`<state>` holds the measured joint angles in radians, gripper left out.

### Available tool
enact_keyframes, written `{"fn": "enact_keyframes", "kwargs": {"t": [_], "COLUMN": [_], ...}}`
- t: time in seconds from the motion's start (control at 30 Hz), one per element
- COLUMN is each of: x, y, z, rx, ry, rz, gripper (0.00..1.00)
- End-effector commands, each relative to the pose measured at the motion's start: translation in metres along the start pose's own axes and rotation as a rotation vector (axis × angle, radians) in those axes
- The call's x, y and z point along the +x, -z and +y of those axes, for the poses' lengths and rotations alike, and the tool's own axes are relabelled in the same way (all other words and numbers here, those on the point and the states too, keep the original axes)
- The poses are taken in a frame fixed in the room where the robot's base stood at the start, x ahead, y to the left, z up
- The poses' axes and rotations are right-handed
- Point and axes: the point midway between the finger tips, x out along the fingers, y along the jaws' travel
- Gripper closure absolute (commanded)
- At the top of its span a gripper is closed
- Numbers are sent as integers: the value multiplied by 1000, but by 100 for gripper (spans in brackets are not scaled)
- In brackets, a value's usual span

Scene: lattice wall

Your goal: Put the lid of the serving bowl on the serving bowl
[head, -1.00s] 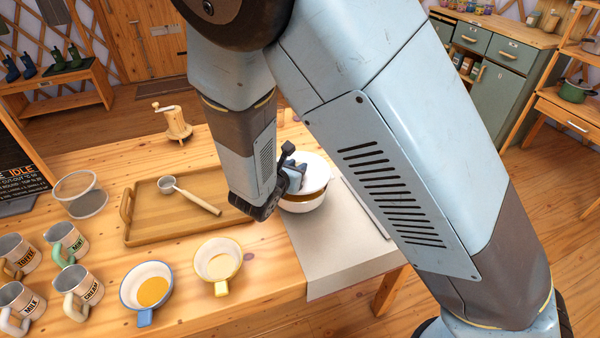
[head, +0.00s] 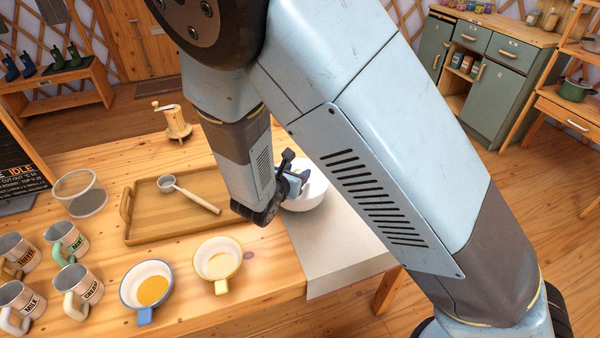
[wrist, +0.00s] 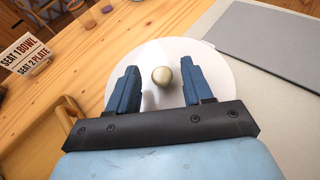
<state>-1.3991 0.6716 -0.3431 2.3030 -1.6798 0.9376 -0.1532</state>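The white serving bowl (head: 308,204) stands on the table at the left edge of a pale cloth, partly hidden by my arm. Its white lid (head: 319,180) sits on it with no visible gap. In the wrist view the round lid (wrist: 150,55) shows with a cream knob (wrist: 162,76) near its middle. My gripper (head: 297,182) is over the lid. In the wrist view its blue fingers (wrist: 162,88) are spread wide on either side of the knob, with clear space between each finger and the knob. The bowl is hidden under the lid there.
A wooden tray (head: 140,232) with a ladle (head: 190,195) lies left of the bowl. Two cups, one yellow (head: 218,262) and one blue-rimmed (head: 146,288), stand in front. Several labelled mugs are at far left. A grey slab (wrist: 270,35) lies on the cloth beside the lid.

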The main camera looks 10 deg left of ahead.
Motion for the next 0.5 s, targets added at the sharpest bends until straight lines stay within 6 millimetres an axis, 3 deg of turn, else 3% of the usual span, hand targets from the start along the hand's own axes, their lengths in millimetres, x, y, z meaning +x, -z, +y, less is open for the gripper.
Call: {"fn": "enact_keyframes", "kwargs": {"t": [0.37,0.5], "x": [-3,-22], "y": [-6,-6], "z": [0,1], "rx": [0,1], "ry": [-1,-3], "rz": [0,1], "gripper": [49,49]}}
